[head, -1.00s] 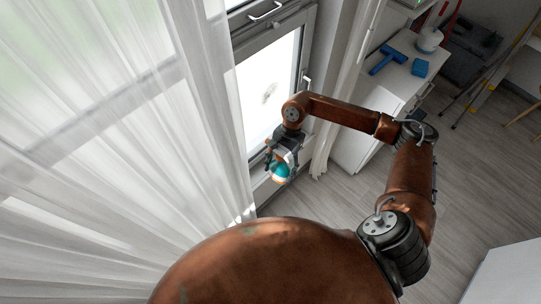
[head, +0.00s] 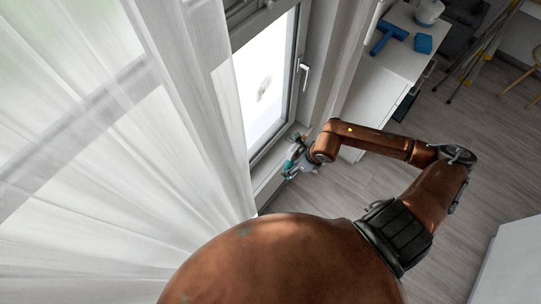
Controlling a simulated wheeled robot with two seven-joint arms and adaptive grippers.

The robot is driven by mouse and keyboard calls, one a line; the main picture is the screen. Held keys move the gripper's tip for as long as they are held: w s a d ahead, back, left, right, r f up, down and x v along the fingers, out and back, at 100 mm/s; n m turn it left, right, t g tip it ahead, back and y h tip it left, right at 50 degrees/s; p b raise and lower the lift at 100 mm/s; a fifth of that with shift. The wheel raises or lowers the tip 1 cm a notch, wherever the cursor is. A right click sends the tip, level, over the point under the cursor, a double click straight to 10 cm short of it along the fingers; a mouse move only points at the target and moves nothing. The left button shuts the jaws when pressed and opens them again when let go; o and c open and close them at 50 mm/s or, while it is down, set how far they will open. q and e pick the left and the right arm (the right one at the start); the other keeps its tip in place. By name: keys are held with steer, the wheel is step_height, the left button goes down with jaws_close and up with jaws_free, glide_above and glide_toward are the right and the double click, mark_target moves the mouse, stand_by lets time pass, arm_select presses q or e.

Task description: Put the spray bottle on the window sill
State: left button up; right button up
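The spray bottle (head: 288,167), with teal and white parts, is small in the head view, at the window. My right gripper (head: 297,162) reaches in from the right and is around the bottle; it looks shut on it. The wrist hides part of both. The pale window sill (head: 266,178) runs below the window frame, just left of the bottle. I cannot tell whether the bottle touches the sill. My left gripper is not in view.
A sheer white curtain (head: 120,150) hangs at the left, close to the sill. The window handle (head: 304,76) sticks out above. A white cabinet (head: 380,95) with a blue squeegee (head: 388,37) and a blue sponge (head: 423,44) stands right of the window. Wooden floor is open at the right.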

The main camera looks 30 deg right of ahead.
arm_select(q)
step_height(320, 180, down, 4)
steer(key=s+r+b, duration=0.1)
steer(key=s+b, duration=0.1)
steer(key=b, duration=0.2)
arm_select(e)
steer(key=w+f, duration=0.3)
steer(key=w, duration=0.1)
steer(key=w+f+b, duration=0.1)
steer(key=w+f, duration=0.2)
steer(key=w, duration=0.2)
steer(key=w+f, duration=0.4)
steer(key=shift+w+a, duration=0.25)
steer(key=shift+w, duration=0.15)
step_height(320, 180, down, 3)
steer(key=shift+r+b, duration=0.2)
steer(key=shift+b, duration=0.6)
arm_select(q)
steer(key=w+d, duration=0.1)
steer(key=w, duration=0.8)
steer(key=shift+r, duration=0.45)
arm_select(e)
steer(key=shift+f, duration=0.1)
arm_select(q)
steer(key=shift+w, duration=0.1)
arm_select(e)
steer(key=o, duration=1.7)
steer(key=shift+f, duration=0.15)
